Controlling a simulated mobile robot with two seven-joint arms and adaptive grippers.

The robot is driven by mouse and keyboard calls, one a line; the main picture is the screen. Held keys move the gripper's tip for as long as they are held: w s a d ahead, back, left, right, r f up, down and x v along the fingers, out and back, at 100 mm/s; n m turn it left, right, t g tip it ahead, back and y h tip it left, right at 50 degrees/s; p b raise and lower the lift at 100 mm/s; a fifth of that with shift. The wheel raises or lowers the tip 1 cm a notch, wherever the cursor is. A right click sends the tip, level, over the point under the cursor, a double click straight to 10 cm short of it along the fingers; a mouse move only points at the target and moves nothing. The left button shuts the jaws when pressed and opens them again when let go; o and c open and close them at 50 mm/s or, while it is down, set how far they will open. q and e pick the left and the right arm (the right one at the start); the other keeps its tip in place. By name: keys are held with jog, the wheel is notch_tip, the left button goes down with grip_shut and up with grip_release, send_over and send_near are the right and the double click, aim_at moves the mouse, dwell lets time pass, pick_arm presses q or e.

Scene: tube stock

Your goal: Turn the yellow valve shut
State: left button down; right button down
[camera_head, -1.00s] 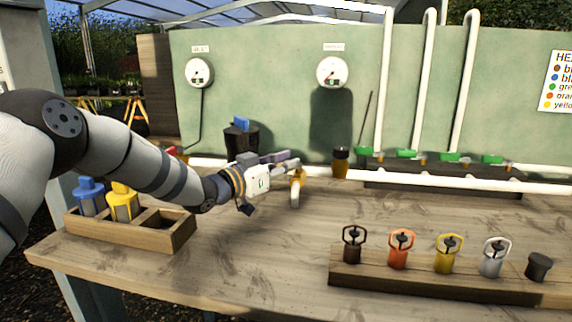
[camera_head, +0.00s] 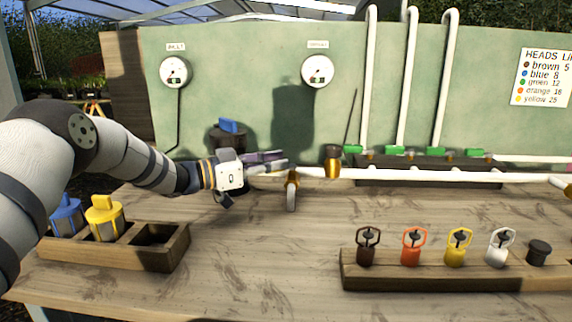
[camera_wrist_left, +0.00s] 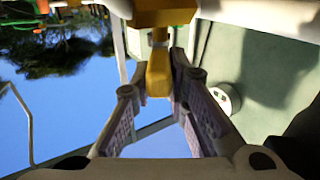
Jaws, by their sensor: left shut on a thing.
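The yellow valve (camera_head: 292,178) sits on the white pipe at the back of the bench, with a pale grey piece hanging below it. My left gripper (camera_head: 278,163) reaches it from the left, just above the bench. In the left wrist view the valve's yellow lever (camera_wrist_left: 158,75) comes down from an orange-yellow body and lies between the two fingers of the gripper (camera_wrist_left: 155,95). The gripper is shut on this lever; the exact contact of the pads is hard to see. My right gripper is not in view.
Two round gauges (camera_head: 318,71) hang on the green panel (camera_head: 230,60). A dark pot with a blue top (camera_head: 229,127) stands behind my left wrist. A wooden rack (camera_head: 440,276) of coloured heads is front right; a wooden box (camera_head: 160,258) with blue and yellow-topped filters is left.

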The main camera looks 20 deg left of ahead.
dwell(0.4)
pick_arm(q)
jog(key=c, duration=1.6)
grip_release()
jog(key=shift+o, duration=0.2)
notch_tip(320, 180, up, 10)
jog(key=shift+r, duration=0.1)
